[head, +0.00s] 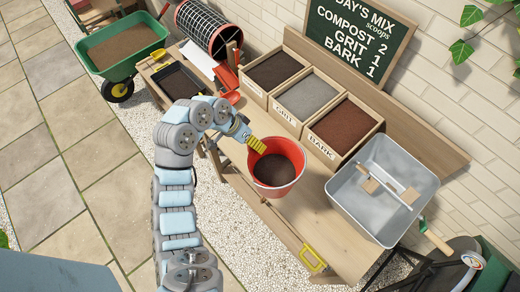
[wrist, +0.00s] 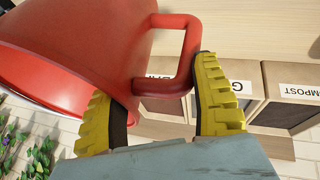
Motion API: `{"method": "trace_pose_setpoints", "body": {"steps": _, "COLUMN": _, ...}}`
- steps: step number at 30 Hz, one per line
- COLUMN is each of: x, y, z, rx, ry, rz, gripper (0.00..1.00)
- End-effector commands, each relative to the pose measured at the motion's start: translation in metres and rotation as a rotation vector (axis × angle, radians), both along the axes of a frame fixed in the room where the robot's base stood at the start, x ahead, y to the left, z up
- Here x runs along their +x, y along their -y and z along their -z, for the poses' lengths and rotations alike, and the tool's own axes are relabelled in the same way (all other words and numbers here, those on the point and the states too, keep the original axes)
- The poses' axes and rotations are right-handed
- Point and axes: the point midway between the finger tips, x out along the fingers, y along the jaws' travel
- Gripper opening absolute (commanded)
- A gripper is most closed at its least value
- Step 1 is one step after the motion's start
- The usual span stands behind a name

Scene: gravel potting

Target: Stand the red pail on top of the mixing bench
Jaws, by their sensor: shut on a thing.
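The red pail (head: 298,150) hangs or stands over the front part of the wooden mixing bench (head: 325,222), upright, with dark brown stuff inside. My gripper (head: 257,145) is at the pail's left side, shut on its handle. In the wrist view the yellow fingers of my gripper (wrist: 160,85) are on either side of the red handle, and the pail (wrist: 90,45) fills the upper left. The pail's underside is hidden, so I cannot tell whether it touches the bench top.
Compost, grit and bark bins (head: 305,100) stand behind the pail. A grey metal tub (head: 405,160) is to the right, a red scoop (head: 225,85) and a black tray (head: 175,80) to the left. Bare bench top lies between pail and tub.

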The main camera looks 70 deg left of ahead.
Motion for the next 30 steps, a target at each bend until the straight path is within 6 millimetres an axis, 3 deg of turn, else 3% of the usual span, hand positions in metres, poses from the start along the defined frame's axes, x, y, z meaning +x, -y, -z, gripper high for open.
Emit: {"method": "trace_pose_setpoints", "body": {"steps": 30, "x": 0.05, "y": -0.069, "z": 0.044, "rx": -0.001, "ry": 0.003, "rz": 0.002, "gripper": 0.27}}
